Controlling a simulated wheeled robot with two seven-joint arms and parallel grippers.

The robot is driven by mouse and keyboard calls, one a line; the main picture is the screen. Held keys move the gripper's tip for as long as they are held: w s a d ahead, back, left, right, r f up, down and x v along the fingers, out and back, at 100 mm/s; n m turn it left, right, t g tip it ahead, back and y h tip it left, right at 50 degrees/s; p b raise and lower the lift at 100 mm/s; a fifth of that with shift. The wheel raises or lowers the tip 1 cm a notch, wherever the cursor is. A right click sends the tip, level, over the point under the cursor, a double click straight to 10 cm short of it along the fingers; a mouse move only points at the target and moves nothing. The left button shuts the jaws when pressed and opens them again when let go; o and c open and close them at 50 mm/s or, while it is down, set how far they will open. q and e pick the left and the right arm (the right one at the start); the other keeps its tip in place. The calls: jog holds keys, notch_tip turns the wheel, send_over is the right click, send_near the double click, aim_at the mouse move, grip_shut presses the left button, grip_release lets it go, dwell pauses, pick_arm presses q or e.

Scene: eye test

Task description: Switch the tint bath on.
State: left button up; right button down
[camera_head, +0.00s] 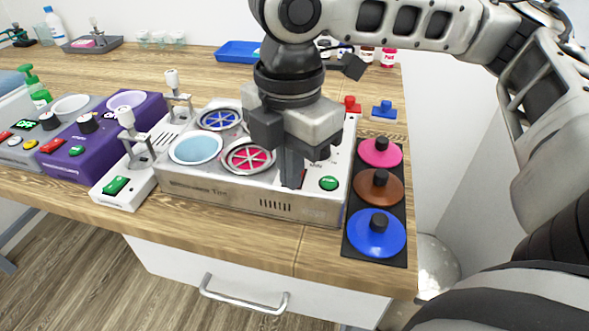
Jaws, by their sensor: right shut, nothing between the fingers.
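The tint bath (235,194) is a beige box with "Tint" lettering on its front, near the table's front edge. Its top has an open well of pale blue liquid (195,148), a blue spoked well (219,119) and a pink spoked well (248,157). A round green button (329,183) is at its front right. A small red part (303,178) shows just right of my fingers, mostly hidden. My right gripper (291,180) is shut and empty, pointing down at the front right of the top panel. Its body hides the panel behind; contact cannot be told. My left gripper is not in view.
Pink (380,153), brown (379,187) and blue (377,235) knobbed lids lie on a black mat (359,252) at right. A white device with a green switch (116,186) and a purple device (73,166) stand left. A blue tray (236,52) is behind.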

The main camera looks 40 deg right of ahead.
jog(key=shift+r+p, duration=0.95)
jog(key=shift+p, duration=0.2)
jog(key=shift+r+p, duration=0.3)
jog(key=shift+p, duration=0.15)
jog(key=shift+r+p, duration=0.7)
jog(key=shift+p, duration=0.25)
jog(key=shift+r+p, duration=0.65)
jog(key=shift+p, duration=0.25)
pick_arm(q)
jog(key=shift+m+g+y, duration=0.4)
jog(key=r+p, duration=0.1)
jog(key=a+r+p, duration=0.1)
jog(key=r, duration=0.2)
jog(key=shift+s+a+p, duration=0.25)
jog(key=shift+p, duration=0.15)
pick_arm(e)
jog(key=shift+r, duration=0.95)
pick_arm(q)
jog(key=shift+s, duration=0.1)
pick_arm(e)
jog(key=shift+s, duration=0.1)
